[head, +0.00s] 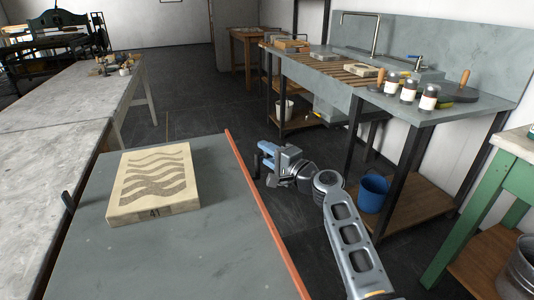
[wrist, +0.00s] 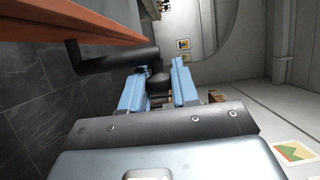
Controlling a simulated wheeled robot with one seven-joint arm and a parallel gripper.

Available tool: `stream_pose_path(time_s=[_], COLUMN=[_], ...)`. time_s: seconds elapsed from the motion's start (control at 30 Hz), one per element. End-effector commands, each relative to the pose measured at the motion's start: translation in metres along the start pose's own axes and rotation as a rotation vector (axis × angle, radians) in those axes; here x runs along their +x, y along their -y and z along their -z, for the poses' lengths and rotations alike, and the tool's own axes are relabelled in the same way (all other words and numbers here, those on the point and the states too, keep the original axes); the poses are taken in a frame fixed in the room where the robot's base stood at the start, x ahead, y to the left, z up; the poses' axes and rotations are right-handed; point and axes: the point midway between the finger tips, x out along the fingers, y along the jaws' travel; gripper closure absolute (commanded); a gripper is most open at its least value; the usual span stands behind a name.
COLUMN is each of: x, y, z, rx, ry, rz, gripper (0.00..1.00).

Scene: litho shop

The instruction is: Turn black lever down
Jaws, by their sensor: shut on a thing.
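The black lever (wrist: 115,62) shows in the wrist view as a thick dark bar beside the orange-red edge of the table, with a rounded end between my fingers. In the head view only a small dark part of it (head: 255,166) shows, next to the table's right edge. My gripper (wrist: 160,85) has light blue fingers and is shut on the lever's end. In the head view my gripper (head: 267,156) is just right of the orange-red edge. The lever's exact angle is hard to tell.
A pale stone (head: 155,182) with a wavy pattern lies on the grey table (head: 225,235). Another dark handle (head: 68,201) is at its left side. A sink bench (head: 420,110) with bottles stands to the right, a blue bucket (head: 372,193) below it. Dark floor lies between.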

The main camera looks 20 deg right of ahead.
Motion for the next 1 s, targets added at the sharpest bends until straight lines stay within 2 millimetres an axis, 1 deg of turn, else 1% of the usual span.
stream_pose_path(time_s=[0.03,0.07,0.1,0.63,0.83,1.0], x=[0.0,0.0,0.0,0.002,0.008,0.016], y=[-0.001,-0.001,-0.001,0.003,0.007,0.008], z=[0.0,0.0,0.0,0.001,0.004,0.007], rx=[0.0,0.0,0.0,0.011,0.041,0.082], ry=[0.0,0.0,0.0,0.0,0.0,0.0], rz=[-0.001,-0.001,-0.001,-0.027,-0.101,-0.2], gripper=[0.96,0.99,1.0,1.0,1.0,1.0])
